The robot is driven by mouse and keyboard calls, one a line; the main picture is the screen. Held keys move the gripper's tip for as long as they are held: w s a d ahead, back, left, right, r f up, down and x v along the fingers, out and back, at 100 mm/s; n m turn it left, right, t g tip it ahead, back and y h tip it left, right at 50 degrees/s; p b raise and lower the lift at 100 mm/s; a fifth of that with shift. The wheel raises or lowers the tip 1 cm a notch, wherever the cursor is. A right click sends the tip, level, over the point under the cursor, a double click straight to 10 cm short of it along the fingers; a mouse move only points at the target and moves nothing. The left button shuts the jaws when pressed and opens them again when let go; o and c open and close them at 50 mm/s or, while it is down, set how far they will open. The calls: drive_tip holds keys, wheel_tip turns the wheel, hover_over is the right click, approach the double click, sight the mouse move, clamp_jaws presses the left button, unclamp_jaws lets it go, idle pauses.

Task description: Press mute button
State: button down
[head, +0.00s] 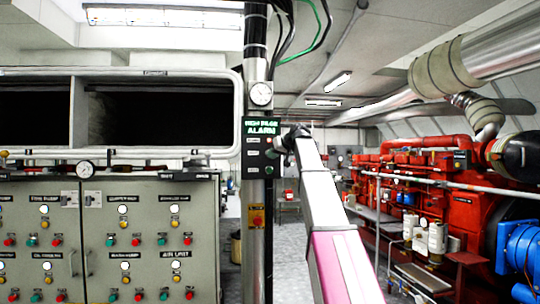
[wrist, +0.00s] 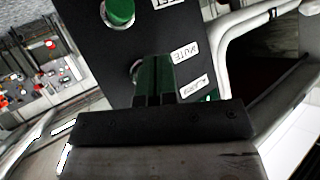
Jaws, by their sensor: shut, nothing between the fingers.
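In the wrist view, the panel face (wrist: 85,35) carries a green button (wrist: 118,12) near the top and a white "MUTE" label (wrist: 184,53). A silver ring (wrist: 134,70) beside that label belongs to a second button, mostly hidden behind my fingers. My gripper (wrist: 155,60) is shut and empty, its fingertips over that spot. I cannot tell whether they touch. In the head view my gripper (head: 286,143) is at the panel's right side.
Grey control cabinets (head: 97,225) with several coloured buttons stand at the left. A round gauge (head: 261,93) sits on the post above the sign. A red engine (head: 450,195) fills the right side. White pipes (wrist: 235,40) run beside the panel in the wrist view.

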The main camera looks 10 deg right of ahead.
drive_tip(key=shift+w, duration=0.35)
drive_tip(key=shift+w, duration=0.5)
idle(0.7)
idle(0.4)
drive_tip(key=shift+s, duration=0.95)
drive_tip(key=s, duration=0.5)
idle(0.8)
